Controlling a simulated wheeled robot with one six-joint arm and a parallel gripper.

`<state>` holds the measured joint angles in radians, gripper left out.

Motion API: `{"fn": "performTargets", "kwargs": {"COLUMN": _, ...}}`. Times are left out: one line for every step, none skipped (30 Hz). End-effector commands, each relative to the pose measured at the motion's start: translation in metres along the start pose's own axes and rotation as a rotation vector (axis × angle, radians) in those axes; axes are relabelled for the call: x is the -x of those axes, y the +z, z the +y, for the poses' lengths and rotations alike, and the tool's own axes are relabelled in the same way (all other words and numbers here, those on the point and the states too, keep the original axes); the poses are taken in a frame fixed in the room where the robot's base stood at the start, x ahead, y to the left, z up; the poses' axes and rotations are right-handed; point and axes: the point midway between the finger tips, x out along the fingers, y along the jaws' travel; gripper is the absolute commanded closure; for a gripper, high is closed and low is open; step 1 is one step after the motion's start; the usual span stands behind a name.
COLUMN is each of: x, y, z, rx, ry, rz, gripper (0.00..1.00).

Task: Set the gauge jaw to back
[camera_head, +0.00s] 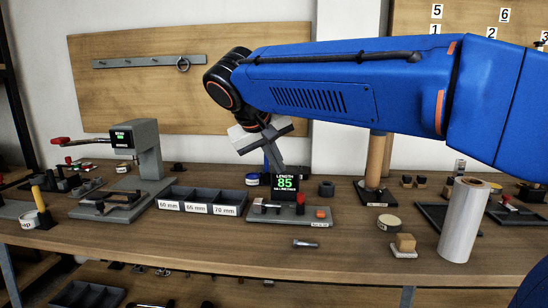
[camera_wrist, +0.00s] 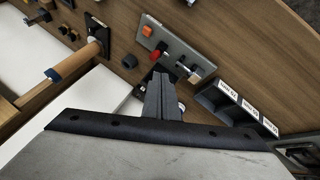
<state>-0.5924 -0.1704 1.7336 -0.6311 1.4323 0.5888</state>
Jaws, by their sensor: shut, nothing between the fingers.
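The length gauge stands on the bench in the head view, with a black display (camera_head: 286,185) reading "LENGTH 85" in green. Its grey base plate (camera_head: 290,218) bears an orange button (camera_head: 320,213), a red part and small metal and dark pieces at the left. In the wrist view the base plate (camera_wrist: 180,46) lies beyond my fingers, with the orange button (camera_wrist: 147,31) at its far end. Which piece is the jaw, and its setting, I cannot tell. My gripper (camera_head: 277,163) is shut and empty, pointing down just above the display; its fingertips (camera_wrist: 160,77) partly cover the gauge.
A bin row (camera_head: 203,200) labelled 60, 65 and 70 mm stands left of the gauge. A small metal pin (camera_head: 306,244) lies in front.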

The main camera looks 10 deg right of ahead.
Motion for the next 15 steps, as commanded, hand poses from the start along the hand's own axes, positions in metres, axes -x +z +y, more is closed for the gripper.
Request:
{"fn": "performTargets", "kwargs": {"x": 0.007, "y": -0.001, "z": -0.001, "rx": 0.001, "ry": -0.002, "rz": 0.003, "gripper": 1.00}}
{"fn": "performTargets", "kwargs": {"x": 0.011, "y": -0.001, "z": -0.001, "rx": 0.001, "ry": -0.002, "rz": 0.002, "gripper": 1.00}}
{"fn": "performTargets", "kwargs": {"x": 0.015, "y": 0.000, "z": -0.001, "rx": 0.001, "ry": -0.001, "rz": 0.002, "gripper": 1.00}}
{"fn": "performTargets", "kwargs": {"x": 0.017, "y": -0.001, "z": -0.001, "rx": 0.001, "ry": -0.001, "rz": 0.002, "gripper": 1.00}}
{"fn": "performTargets", "kwargs": {"x": 0.019, "y": -0.001, "z": -0.001, "rx": 0.000, "ry": -0.001, "rz": 0.002, "gripper": 1.00}}
{"fn": "performTargets", "kwargs": {"x": 0.021, "y": -0.001, "z": -0.001, "rx": 0.000, "ry": -0.001, "rz": 0.002, "gripper": 1.00}}
{"fn": "performTargets", "kwargs": {"x": 0.023, "y": -0.001, "z": -0.001, "rx": 0.000, "ry": -0.001, "rz": 0.001, "gripper": 1.00}}
{"fn": "performTargets", "kwargs": {"x": 0.024, "y": 0.000, "z": 0.000, "rx": 0.000, "ry": -0.001, "rz": 0.001, "gripper": 1.00}}
{"fn": "performTargets", "kwargs": {"x": 0.025, "y": 0.000, "z": 0.000, "rx": 0.000, "ry": 0.000, "rz": 0.000, "gripper": 1.00}}
{"fn": "performTargets", "kwargs": {"x": 0.025, "y": 0.000, "z": 0.000, "rx": 0.000, "ry": 0.000, "rz": 0.000, "gripper": 1.00}}
{"fn": "performTargets", "kwargs": {"x": 0.025, "y": 0.000, "z": 0.000, "rx": 0.000, "ry": 0.000, "rz": 0.000, "gripper": 1.00}}
{"fn": "performTargets", "kwargs": {"x": 0.025, "y": 0.000, "z": 0.000, "rx": 0.000, "ry": 0.000, "rz": 0.000, "gripper": 1.00}}
{"fn": "performTargets", "kwargs": {"x": 0.025, "y": 0.000, "z": 0.000, "rx": 0.000, "ry": 0.000, "rz": 0.000, "gripper": 1.00}}
{"fn": "performTargets", "kwargs": {"x": 0.025, "y": 0.000, "z": 0.000, "rx": 0.000, "ry": 0.000, "rz": 0.000, "gripper": 1.00}}
{"fn": "performTargets", "kwargs": {"x": 0.025, "y": 0.000, "z": 0.000, "rx": 0.000, "ry": 0.000, "rz": 0.000, "gripper": 1.00}}
